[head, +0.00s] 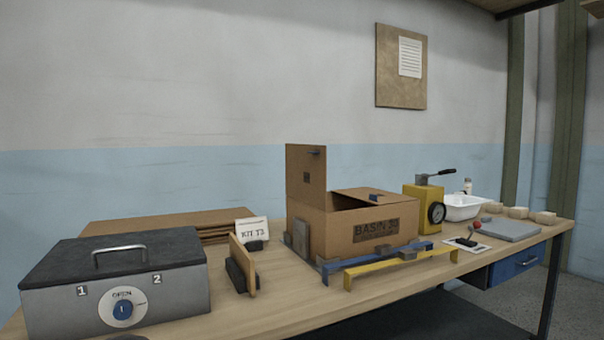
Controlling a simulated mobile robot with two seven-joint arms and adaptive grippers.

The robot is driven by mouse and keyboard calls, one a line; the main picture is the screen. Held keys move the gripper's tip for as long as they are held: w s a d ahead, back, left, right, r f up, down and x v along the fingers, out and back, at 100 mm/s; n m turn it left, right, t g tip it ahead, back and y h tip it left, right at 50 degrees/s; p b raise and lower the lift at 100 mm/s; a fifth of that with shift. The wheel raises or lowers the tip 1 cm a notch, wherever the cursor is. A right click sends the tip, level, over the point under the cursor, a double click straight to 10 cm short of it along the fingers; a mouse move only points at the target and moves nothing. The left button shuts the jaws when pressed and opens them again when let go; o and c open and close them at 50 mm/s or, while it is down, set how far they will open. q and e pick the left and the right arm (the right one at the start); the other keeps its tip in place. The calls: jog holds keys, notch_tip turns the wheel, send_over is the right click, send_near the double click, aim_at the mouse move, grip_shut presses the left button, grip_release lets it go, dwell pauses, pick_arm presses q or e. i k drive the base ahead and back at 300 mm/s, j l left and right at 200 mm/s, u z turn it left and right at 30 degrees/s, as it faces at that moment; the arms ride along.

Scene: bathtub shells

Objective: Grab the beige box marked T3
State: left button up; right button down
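No box with a readable T3 mark shows in the head view. A white card (252,231) reading "KIT T3" stands in a dark holder behind the upright wooden board. A brown cardboard box (330,228) with a raised flap stands mid-table; its dark label reads "BASIN" and the rest is unclear. Its inside is mostly hidden. Several small beige blocks (543,217) sit at the table's far right; I see no legible marks on them. Neither of my grippers is in view.
A grey metal case (180,292) with a dial fills the left front of the wooden table (290,293). Blue (380,261) and yellow (400,266) bars lie before the cardboard box. A yellow device (423,208), white basin (463,206) and grey plate (511,231) stand right.

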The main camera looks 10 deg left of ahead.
aim_at(493, 206)
jog(key=i+l+z, duration=0.75)
jog(key=z, duration=0.15)
jog(key=i+l+z, duration=0.3)
jog(key=i+z, duration=0.15)
jog(key=i+l, duration=0.2)
jog(key=i, duration=0.6)
jog(key=i+l+z, duration=0.15)
jog(key=i, duration=0.65)
jog(key=i+l, duration=0.15)
jog(key=i, duration=0.65)
jog(key=i+j+u, duration=0.15)
jog(key=i+u, duration=0.2)
jog(key=u, duration=0.15)
jog(key=i+u, duration=0.45)
jog(key=i+l+u, duration=0.15)
jog(key=i+u, duration=0.15)
jog(key=u, duration=0.2)
jog(key=i+l+u, duration=0.3)
jog(key=u, duration=0.15)
jog(key=i+l+u, duration=0.2)
jog(key=i+u, duration=0.2)
jog(key=i+l+u, duration=0.3)
jog(key=u, duration=0.15)
